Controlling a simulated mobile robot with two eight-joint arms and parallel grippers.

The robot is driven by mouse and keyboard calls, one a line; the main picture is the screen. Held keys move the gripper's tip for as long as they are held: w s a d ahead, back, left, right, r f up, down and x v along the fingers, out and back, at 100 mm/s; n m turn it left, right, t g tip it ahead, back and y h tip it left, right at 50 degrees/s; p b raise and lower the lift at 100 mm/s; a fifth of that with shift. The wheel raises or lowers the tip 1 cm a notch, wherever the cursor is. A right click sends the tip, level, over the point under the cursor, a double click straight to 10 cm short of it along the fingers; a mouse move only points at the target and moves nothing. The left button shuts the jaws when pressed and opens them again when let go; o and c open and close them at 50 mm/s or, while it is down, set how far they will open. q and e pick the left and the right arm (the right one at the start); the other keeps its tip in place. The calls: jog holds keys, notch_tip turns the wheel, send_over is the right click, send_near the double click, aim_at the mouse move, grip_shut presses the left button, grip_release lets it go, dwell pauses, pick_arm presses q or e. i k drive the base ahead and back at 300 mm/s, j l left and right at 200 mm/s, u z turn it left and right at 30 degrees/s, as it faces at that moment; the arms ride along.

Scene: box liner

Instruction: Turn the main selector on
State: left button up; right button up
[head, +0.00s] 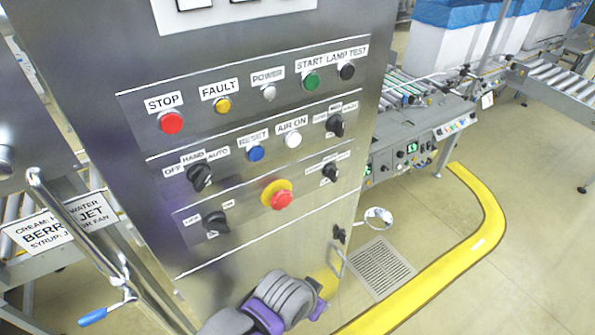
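The control panel is a steel cabinet front (300,245) with rows of buttons and black rotary selectors. One selector (213,223) sits at the lower left, under two small labels, the right one perhaps ON. Another selector (200,178) sits above it, labelled OFF, HAND, AUTO. Two more selectors, an upper one (336,125) and a lower one (330,172), are at the right edge; their labels are too small to read. I cannot tell which is the main selector. Grey and purple parts of my arm show at the bottom, below the panel. No gripper fingertips are discernible.
A red emergency button (281,199) with a yellow collar sits between the lower selectors. Above are STOP (171,122), RESET (256,153) and START (310,81) buttons. A metal pipe with a blue-handled valve (93,316) stands left. Conveyors stand behind; floor right is open.

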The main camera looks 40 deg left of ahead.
aim_at(214, 222)
jog(key=u, duration=1.55)
